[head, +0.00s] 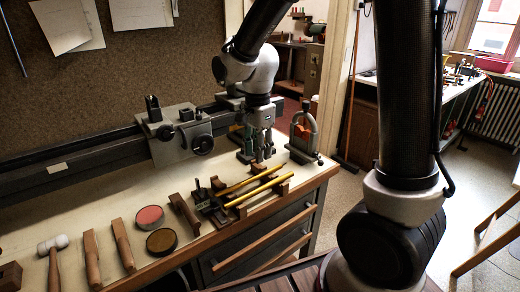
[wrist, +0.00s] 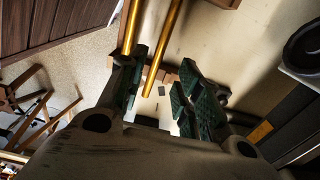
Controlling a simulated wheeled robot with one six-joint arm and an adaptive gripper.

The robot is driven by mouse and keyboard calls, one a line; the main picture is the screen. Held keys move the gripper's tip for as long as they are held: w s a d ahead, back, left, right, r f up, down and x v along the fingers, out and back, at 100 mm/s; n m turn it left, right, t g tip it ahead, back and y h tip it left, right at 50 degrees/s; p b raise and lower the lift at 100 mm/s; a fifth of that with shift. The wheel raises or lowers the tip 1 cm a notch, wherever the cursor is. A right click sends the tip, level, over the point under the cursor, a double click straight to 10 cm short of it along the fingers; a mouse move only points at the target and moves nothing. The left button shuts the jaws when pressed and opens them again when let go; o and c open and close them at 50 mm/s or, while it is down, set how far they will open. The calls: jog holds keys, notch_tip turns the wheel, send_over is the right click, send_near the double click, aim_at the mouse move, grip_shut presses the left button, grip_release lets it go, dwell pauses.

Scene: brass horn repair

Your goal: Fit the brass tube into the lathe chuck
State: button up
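Two slim brass tubes lie side by side on wooden rests on the bench: the front tube (head: 258,191) and the rear tube (head: 240,186). In the wrist view, one tube (wrist: 162,52) shows in the gap between my fingers and the other (wrist: 137,24) lies to its left. My gripper (head: 258,152) points down above the bench, just behind the tubes. In the wrist view its green-padded fingers (wrist: 160,95) are apart, with nothing held. The lathe bed (head: 80,172) runs along the back with a grey carriage (head: 172,140). I cannot make out the chuck; my arm covers part of the lathe.
A grey clamp-like stand (head: 303,135) is right of my gripper. A wooden block (head: 184,214), a red tin (head: 150,217), a dark-gold tin (head: 161,241), wooden tools (head: 122,243) and a mallet (head: 53,250) lie to the left. The bench's front edge (head: 235,238) is close to the tubes.

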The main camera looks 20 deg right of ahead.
aim_at(259, 176)
jog(key=shift+f, duration=4.5)
grip_shut()
jog(key=shift+r, duration=2.8)
jog(key=shift+s, duration=0.15)
